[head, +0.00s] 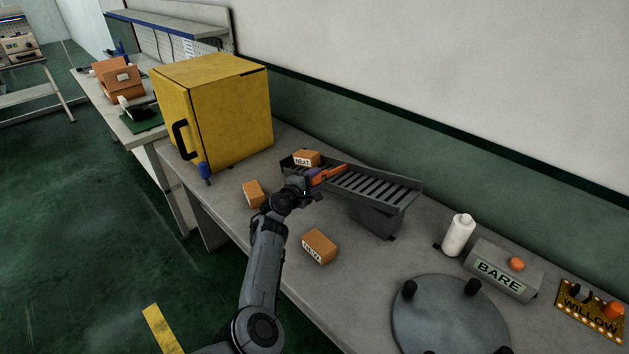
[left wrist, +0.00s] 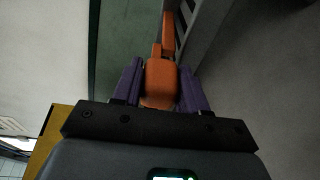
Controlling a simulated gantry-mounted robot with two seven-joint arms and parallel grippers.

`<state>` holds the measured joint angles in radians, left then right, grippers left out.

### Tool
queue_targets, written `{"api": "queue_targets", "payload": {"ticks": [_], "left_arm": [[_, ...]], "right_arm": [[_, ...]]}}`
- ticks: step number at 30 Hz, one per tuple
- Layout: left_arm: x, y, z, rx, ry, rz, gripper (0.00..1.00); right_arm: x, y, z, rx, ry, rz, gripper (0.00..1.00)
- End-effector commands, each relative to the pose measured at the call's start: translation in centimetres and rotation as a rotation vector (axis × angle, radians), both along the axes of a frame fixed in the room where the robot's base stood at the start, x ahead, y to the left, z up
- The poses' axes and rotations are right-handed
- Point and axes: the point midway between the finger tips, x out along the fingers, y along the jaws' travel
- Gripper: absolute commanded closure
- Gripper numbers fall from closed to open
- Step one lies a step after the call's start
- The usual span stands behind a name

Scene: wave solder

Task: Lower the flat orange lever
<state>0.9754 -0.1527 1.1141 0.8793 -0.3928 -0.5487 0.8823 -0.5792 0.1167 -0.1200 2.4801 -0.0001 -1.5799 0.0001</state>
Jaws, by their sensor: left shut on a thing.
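The flat orange lever (head: 332,173) lies along the near left side of a dark slotted chute (head: 372,189). My left gripper (head: 314,181) is at the lever's left end. In the left wrist view the lever's broad orange end (left wrist: 160,84) sits between the two purple fingers of my left gripper (left wrist: 161,92), which are shut on it. The narrow part of the lever runs away from the fingers beside the slotted grey chute. My right gripper is in neither view.
A box labelled NEAT (head: 306,158) sits at the chute's left end. Two orange boxes lie on the bench (head: 290,250), one by my arm (head: 253,194) and one nearer the front (head: 320,246). A yellow cabinet (head: 230,115) stands left; a white bottle (head: 458,236) and BARE box (head: 504,270) stand right.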

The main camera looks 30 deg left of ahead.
Motion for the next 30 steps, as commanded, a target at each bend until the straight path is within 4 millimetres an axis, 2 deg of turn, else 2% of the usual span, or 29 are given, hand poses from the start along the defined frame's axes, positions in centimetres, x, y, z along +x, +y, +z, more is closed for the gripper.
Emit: {"api": "queue_targets", "payload": {"ticks": [1,4,5,17,23,30], "left_arm": [[0.0,0.1,-0.1,-0.001,0.003,0.001,0.53],[0.0,0.1,-0.1,-0.001,0.003,0.001,0.38],[0.0,0.1,-0.1,-0.001,0.003,0.001,0.36],[-0.4,0.0,0.0,-0.001,0.002,0.000,0.36],[-2.1,0.0,0.4,-0.001,0.003,0.001,0.36],[-5.6,0.2,1.1,0.001,0.005,0.002,0.36]], "right_arm": [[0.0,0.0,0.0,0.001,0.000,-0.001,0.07],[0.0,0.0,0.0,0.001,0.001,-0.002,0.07],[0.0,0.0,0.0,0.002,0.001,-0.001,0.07],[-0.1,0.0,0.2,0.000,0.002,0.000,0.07],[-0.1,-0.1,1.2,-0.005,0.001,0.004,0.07],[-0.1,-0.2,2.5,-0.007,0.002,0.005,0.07]]}}
